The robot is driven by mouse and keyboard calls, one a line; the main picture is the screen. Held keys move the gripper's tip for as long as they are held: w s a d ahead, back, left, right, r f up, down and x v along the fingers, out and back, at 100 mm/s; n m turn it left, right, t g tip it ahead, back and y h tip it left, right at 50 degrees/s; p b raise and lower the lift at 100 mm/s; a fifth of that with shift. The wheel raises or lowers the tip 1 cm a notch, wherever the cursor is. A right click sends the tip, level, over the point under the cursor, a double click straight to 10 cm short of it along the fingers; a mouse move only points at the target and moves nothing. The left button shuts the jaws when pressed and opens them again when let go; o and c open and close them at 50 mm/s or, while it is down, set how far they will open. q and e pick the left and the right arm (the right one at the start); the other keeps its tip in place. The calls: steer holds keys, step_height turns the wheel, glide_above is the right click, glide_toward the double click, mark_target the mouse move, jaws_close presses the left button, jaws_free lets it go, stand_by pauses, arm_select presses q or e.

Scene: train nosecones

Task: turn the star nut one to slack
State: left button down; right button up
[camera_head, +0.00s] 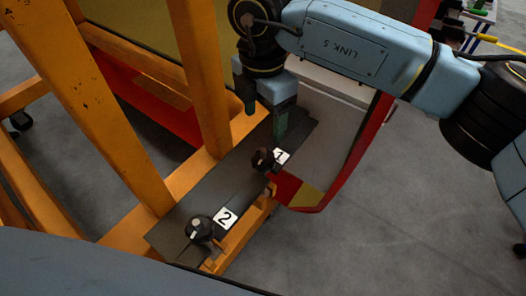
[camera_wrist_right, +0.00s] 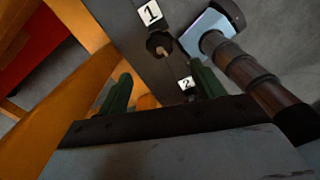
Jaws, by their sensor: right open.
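Star nut one (camera_head: 263,160) is a dark knob on the grey plate (camera_head: 183,215), beside a white label marked 1 (camera_head: 282,156). In the right wrist view, nut one (camera_wrist_right: 159,44) sits below its label, beyond the fingertips. My right gripper (camera_head: 280,124) points down just behind nut one in the head view, apart from it. Its two green fingers (camera_wrist_right: 161,80) are spread with nothing between them that they touch. A second dark star nut (camera_head: 199,229) stands nearer, beside label 2 (camera_head: 226,217). My left gripper is not in view.
Orange frame posts (camera_head: 205,75) stand to the left of the gripper. A red-edged panel (camera_head: 355,140) rises close to the right of the plate. Open grey floor (camera_head: 400,220) lies right of it. A rack with coloured handles (camera_head: 470,25) is at the upper right.

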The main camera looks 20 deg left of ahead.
mark_target(263, 148)
step_height(263, 148, down, 12)
steer(key=shift+s+r+p, duration=0.1)
steer(key=shift+p, duration=0.5)
steer(key=c, duration=1)
